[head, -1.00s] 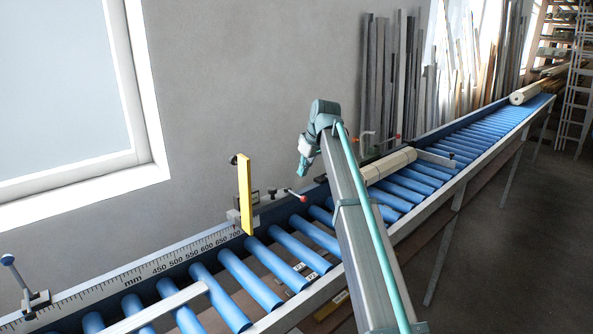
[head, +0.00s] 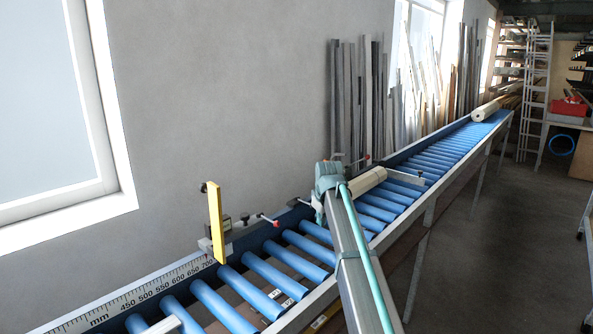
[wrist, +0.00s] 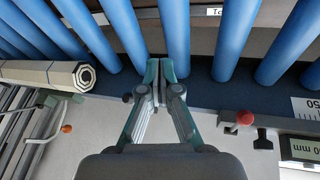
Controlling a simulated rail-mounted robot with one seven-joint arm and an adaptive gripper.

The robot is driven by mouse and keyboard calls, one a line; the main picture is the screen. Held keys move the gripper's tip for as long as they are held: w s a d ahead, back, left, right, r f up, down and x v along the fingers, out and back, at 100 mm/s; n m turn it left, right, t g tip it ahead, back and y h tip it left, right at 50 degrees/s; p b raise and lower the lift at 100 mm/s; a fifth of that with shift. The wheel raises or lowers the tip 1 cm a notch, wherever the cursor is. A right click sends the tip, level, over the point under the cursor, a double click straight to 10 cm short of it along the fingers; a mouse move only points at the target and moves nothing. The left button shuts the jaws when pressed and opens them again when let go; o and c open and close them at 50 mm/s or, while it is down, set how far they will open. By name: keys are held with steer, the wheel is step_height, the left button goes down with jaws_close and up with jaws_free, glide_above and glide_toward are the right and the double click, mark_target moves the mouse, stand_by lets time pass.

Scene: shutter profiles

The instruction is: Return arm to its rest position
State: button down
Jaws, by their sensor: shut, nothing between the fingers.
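My arm (head: 355,265) reaches up from the bottom of the head view, over the near rail of the roller conveyor. My gripper (wrist: 157,75) is shut and empty in the wrist view, its fingertips together in front of the blue rollers (wrist: 230,40). In the head view the fingertips are mostly hidden by my wrist, which stands over the conveyor between the yellow stop and the cream profile.
A yellow upright stop (head: 215,222) stands left of my wrist. A cream profile (head: 368,182) lies on the rollers to the right; its end also shows in the wrist view (wrist: 84,76). Red-knobbed clamps (wrist: 244,118) line the wall side. The floor (head: 500,220) is clear.

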steer(key=s+d+f+t+h, duration=0.1)
steer(key=s+d+f+h, duration=0.15)
steer(key=d+f, duration=0.4)
steer(key=s+d+f+h, duration=0.1)
steer(key=s+d+f, duration=0.25)
steer(key=d, duration=0.65)
steer(key=s+a+f+m+g+b, duration=0.1)
steer(key=s+f, duration=0.3)
steer(key=f, duration=0.5)
steer(key=s+f+m+g, duration=0.1)
steer(key=s+f, duration=0.4)
steer(key=f, duration=0.4)
steer(key=s+a+f+g+b, duration=0.15)
steer(key=s+f, duration=0.25)
steer(key=f, duration=0.4)
steer(key=s+a+f+m+g+y, duration=0.1)
steer(key=s+f+g, duration=0.1)
steer(key=s+f, duration=0.8)
steer(key=s+a+f+m+g+y, duration=0.15)
steer(key=s+f, duration=0.45)
steer(key=s, duration=0.7)
steer(key=s+a+f+m+g, duration=0.1)
steer(key=s+f+m+g, duration=0.15)
steer(key=s+f, duration=0.7)
steer(key=s+a+m+g, duration=0.1)
steer(key=s+g, duration=0.2)
steer(key=s, duration=1.4)
steer(key=shift+s+a+b, duration=0.2)
steer(key=shift+s+b, duration=0.05)
steer(key=shift+b, duration=0.2)
